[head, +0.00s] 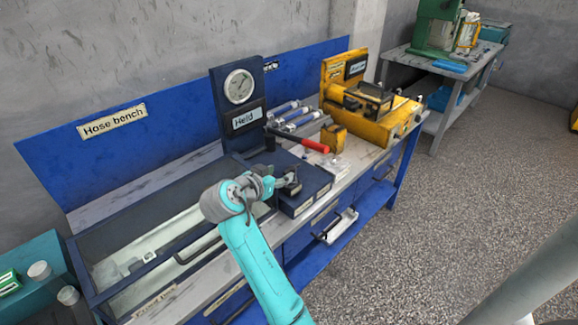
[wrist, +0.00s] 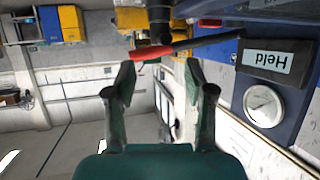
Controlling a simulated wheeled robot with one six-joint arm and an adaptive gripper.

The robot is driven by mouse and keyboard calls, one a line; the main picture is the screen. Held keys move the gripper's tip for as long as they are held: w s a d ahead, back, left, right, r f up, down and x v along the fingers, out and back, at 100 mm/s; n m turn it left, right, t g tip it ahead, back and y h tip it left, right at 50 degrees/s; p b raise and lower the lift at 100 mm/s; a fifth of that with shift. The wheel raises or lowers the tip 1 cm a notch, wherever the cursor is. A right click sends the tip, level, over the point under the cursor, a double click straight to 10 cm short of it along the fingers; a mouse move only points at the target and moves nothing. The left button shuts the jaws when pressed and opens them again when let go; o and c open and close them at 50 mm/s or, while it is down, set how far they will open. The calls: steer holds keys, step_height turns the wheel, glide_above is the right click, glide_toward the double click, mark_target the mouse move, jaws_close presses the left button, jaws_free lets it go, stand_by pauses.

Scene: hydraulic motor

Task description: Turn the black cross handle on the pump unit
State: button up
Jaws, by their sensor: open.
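The dark blue pump unit (head: 305,199) stands on the bench, with a round gauge (head: 239,86) and a "Held" label on the upright panel behind it. A lever with a red grip (head: 311,145) slants over the unit; it also shows in the wrist view (wrist: 150,52). My gripper (head: 292,182) is low over the front of the pump unit. In the wrist view my gripper (wrist: 160,78) is open, with nothing between its fingers. A black upright part (wrist: 159,14) shows at the top, beyond the fingertips; I cannot tell whether it is the cross handle. My gripper and wrist hide part of the unit's top in the head view.
A yellow machine (head: 372,112) and a small yellow block (head: 334,138) stand right of the pump unit. Silver cylinders (head: 293,114) lie behind it. A long dark-rimmed tray (head: 112,238) is at left.

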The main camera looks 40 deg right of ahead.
mark_target(290, 169)
steer(key=x, duration=0.9)
